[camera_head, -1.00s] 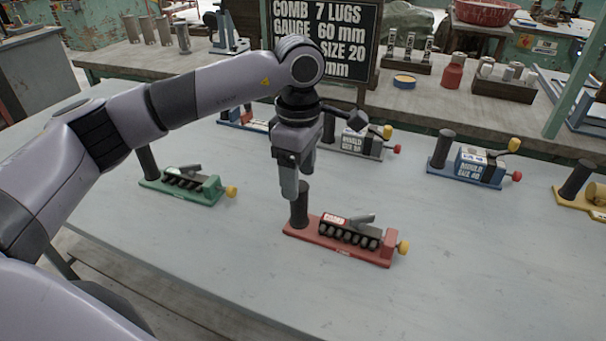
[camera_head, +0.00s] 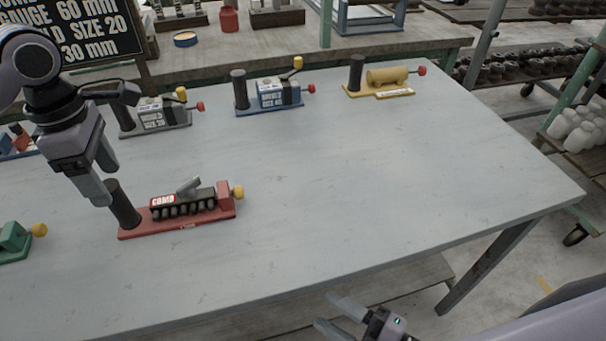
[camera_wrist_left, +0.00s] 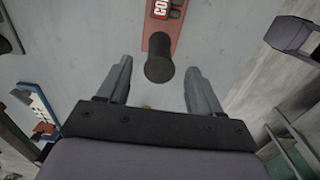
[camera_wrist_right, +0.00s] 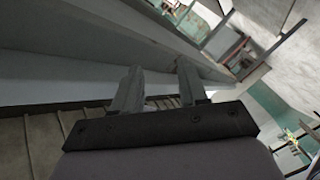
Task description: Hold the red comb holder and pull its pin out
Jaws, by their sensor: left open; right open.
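The red comb holder (camera_head: 178,225) lies on the table near its left front, with a black upright post (camera_head: 123,204) at its left end and a yellow knob (camera_head: 238,192) at its right end. Its black comb carries a red COMB label. My left gripper (camera_head: 106,186) is open just above and behind the post; in the left wrist view the post (camera_wrist_left: 159,70) shows between and beyond the open fingers (camera_wrist_left: 160,85). My right gripper (camera_head: 335,312) is open and empty, low by the table's front edge; the right wrist view shows its fingers (camera_wrist_right: 158,80) apart with nothing between them.
A green holder (camera_head: 14,242) sits at the left edge. Grey (camera_head: 160,115), blue (camera_head: 268,98) and yellow (camera_head: 385,83) holders stand along the back. The right half of the tabletop (camera_head: 400,170) is clear. A sign (camera_head: 85,35) stands behind on the left.

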